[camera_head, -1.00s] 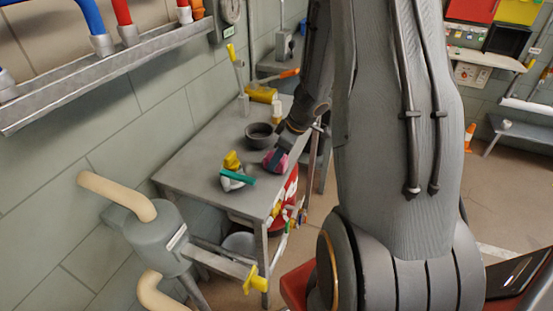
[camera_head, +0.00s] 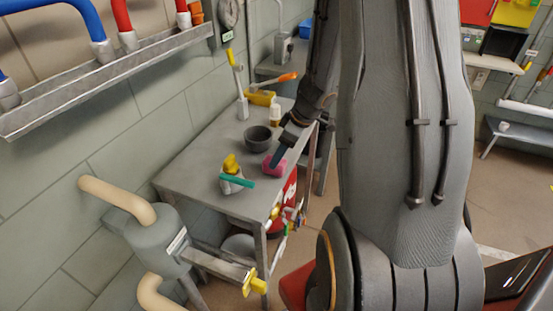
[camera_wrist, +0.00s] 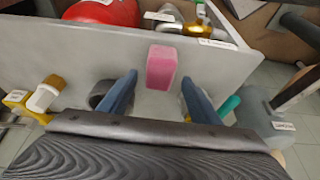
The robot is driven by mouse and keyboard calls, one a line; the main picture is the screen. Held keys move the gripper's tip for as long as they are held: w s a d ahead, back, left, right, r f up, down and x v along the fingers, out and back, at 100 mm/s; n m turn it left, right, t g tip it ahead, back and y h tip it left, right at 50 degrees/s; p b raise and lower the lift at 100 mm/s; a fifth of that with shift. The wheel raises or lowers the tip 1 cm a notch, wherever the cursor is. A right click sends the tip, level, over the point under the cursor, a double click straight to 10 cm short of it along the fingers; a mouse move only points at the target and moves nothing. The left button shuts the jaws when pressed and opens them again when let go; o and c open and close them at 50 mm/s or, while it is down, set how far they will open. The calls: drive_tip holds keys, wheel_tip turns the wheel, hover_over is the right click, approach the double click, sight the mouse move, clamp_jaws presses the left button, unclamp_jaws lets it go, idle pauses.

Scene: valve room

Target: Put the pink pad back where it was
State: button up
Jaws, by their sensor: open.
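The pink pad (camera_head: 275,165) is on the grey table (camera_head: 195,165) near its right edge, beside the dark bowl. In the wrist view the pink pad (camera_wrist: 161,67) stands on the tabletop, just beyond my fingertips and between their lines. My gripper (camera_wrist: 159,80) is open with its two blue fingers apart, and it holds nothing. In the head view my gripper (camera_head: 280,154) is just above the pad, and one finger partly overlaps it. Whether a finger touches the pad is unclear.
A dark bowl (camera_head: 258,138), a yellow-topped item with a teal bar (camera_head: 236,181), a white bottle (camera_head: 275,115) and a brush (camera_head: 240,100) stand on the table. A red object (camera_wrist: 105,12) is beyond the table edge. A tan-piped grey fixture (camera_head: 155,240) stands at front left.

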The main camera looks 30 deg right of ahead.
drive_tip(key=p+v, duration=0.1)
drive_tip(key=v, duration=0.7)
wheel_tip(320, 180, up, 5)
drive_tip(key=m+t+h, duration=0.3)
drive_tip(key=m+h, duration=0.1)
hover_over(269, 160)
drive_tip(key=s+a+f+m+g+y, duration=0.1)
drive_tip(key=s+a+m+g, duration=0.2)
drive_tip(key=s+a, duration=1)
drive_tip(key=s+g, duration=0.1)
drive_tip(key=s, duration=0.2)
drive_tip(key=shift+s+a+m+g, duration=0.2)
drive_tip(key=shift+m+g, duration=0.1)
drive_tip(key=shift+g, duration=0.1)
drive_tip(key=shift+f, duration=0.1)
drive_tip(key=shift+w+f+b, duration=0.1)
drive_tip(key=shift+f+b, duration=0.2)
drive_tip(key=shift+b, duration=0.05)
